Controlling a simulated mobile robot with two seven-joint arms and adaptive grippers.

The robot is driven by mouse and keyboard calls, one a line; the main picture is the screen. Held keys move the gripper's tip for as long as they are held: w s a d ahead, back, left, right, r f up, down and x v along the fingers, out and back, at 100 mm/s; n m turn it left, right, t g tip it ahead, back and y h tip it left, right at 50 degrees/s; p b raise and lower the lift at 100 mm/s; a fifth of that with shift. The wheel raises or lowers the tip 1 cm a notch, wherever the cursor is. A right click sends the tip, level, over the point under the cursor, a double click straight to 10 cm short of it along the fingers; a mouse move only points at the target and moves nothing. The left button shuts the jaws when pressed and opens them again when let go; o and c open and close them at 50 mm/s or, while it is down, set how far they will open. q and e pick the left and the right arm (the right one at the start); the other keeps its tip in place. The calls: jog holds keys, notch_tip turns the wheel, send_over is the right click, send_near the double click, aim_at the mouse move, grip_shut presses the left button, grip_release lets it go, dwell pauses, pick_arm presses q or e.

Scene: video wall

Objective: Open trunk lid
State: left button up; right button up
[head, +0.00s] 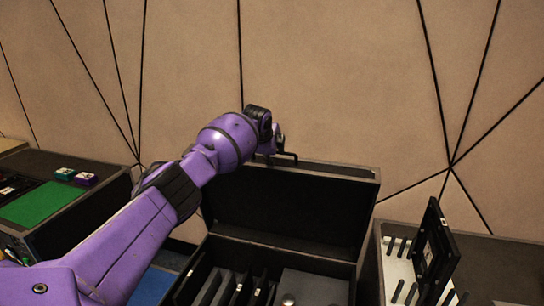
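The black trunk (265,240) stands open in the lower middle of the head view. Its lid (300,205) is raised and stands steeply at the back, its dark inside facing me. My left gripper (283,148) is at the lid's top edge, toward its left half. One dark finger shows close to that edge; whether it touches the lid is unclear. The gripper is small and partly hidden by its own wrist, so its opening cannot be told. My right gripper is not in view.
Dark upright panels (234,287) stand inside the trunk. At right, a case (500,268) holds several dark slats and an upright black panel (435,252). At left, a dark case (80,215) has a green surface. A panelled tan wall (330,80) rises behind.

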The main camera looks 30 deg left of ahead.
pick_arm(q)
jog(key=shift+s, duration=0.1)
jog(key=shift+s+r, duration=0.1)
jog(key=shift+r, duration=0.15)
jog(key=v, duration=1.1)
jog(key=shift+s+d+r, duration=0.1)
jog(key=shift+r, duration=0.05)
